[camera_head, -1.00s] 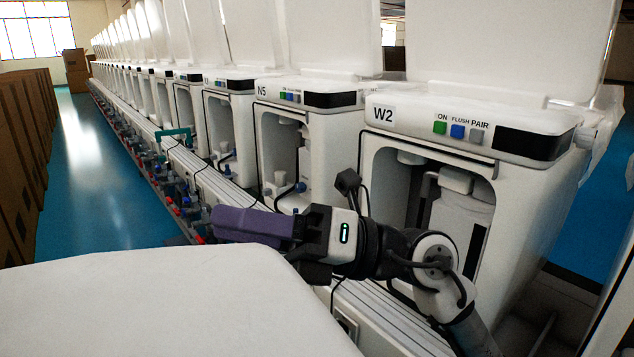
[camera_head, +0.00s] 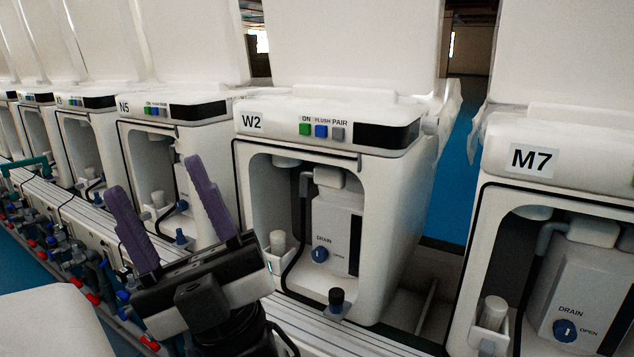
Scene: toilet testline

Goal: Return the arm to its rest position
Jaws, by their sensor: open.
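My gripper (camera_head: 170,215) is at the lower left of the head view, in front of units N5 and W2. Its two purple fingers point up and are spread wide apart, with nothing between them. The dark gripper body and wrist below hide part of the rail and the lower left corner of W2. The rest of my arm runs out of the bottom of the picture.
Toilet test units W2 (camera_head: 398,225), N5 (camera_head: 222,140) and M7 (camera_head: 500,260) stand in a row behind my gripper. A rail with hoses and red and blue fittings (camera_head: 75,262) runs along the left. A white surface (camera_head: 50,325) fills the lower left corner.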

